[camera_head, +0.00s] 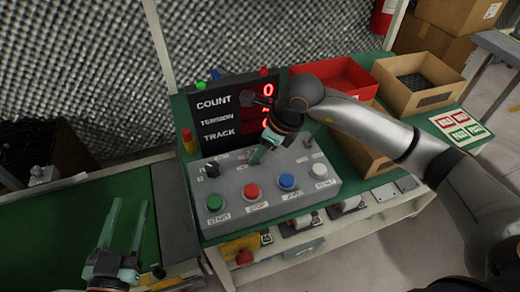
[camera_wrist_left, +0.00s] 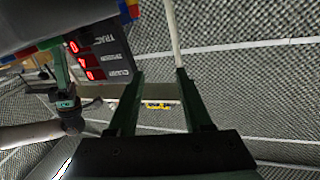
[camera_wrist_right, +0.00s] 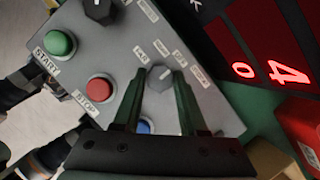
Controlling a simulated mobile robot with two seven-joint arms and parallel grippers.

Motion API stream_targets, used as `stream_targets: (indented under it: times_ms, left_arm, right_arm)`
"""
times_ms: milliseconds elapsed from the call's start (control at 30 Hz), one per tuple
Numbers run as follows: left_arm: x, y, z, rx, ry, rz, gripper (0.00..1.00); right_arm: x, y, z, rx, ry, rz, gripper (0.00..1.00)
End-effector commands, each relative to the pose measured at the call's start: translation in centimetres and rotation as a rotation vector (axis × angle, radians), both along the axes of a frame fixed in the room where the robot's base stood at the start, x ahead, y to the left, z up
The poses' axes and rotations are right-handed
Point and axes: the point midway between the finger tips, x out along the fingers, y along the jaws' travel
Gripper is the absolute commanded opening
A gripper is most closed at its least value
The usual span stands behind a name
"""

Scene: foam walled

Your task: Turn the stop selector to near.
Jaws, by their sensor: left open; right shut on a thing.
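A grey control box (camera_head: 290,182) stands on the green bench. A dark selector knob (camera_wrist_right: 160,77) with several small labels around it sits on its top; the labels are too blurred to read surely. My right gripper (camera_head: 257,158) is shut on this knob from above and hides most of it in the head view. In the right wrist view, the fingertips (camera_wrist_right: 157,72) lie on both sides of it. A second dark knob (camera_head: 212,168) stands to the left, also in the right wrist view (camera_wrist_right: 98,10). My left gripper (camera_head: 130,208) is open and empty, away from the box.
Green, red (camera_head: 252,191), blue (camera_head: 286,180) and white push buttons line the box front. A black display (camera_head: 222,118) with red digits stands behind. A red bin (camera_head: 340,78) and cardboard box (camera_head: 418,82) are behind right. Green surface (camera_head: 60,235) at left is clear.

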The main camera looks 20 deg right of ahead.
Motion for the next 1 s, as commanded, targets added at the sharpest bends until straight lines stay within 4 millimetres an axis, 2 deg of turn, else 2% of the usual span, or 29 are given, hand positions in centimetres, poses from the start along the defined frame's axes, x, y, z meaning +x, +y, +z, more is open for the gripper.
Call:
stream_targets:
  times_ms: [33,133,167,600,700,1000]
  left_arm:
    - [0.0,0.0,0.0,0.000,0.000,0.000,0.50]
    - [0.0,0.0,0.0,0.000,0.000,0.000,0.50]
    - [0.0,0.0,0.0,0.000,0.000,0.000,0.50]
    - [0.0,-0.1,0.4,0.001,-0.031,-0.003,0.50]
    - [-0.2,-0.3,3.1,0.001,-0.131,-0.020,0.50]
    - [-1.5,-0.7,9.0,0.000,-0.386,-0.057,0.50]
  right_arm:
    - [0.0,0.0,0.0,0.000,0.000,0.000,0.12]
    - [0.0,0.0,0.0,0.000,0.000,0.000,0.01]
    - [0.0,0.0,0.0,0.000,0.000,0.000,0.00]
    - [0.1,-0.1,0.0,0.000,-0.001,0.052,0.00]
    - [0.1,-0.1,-0.1,-0.001,-0.001,0.105,0.00]
    - [0.3,-0.2,-0.1,0.000,-0.002,0.344,0.00]
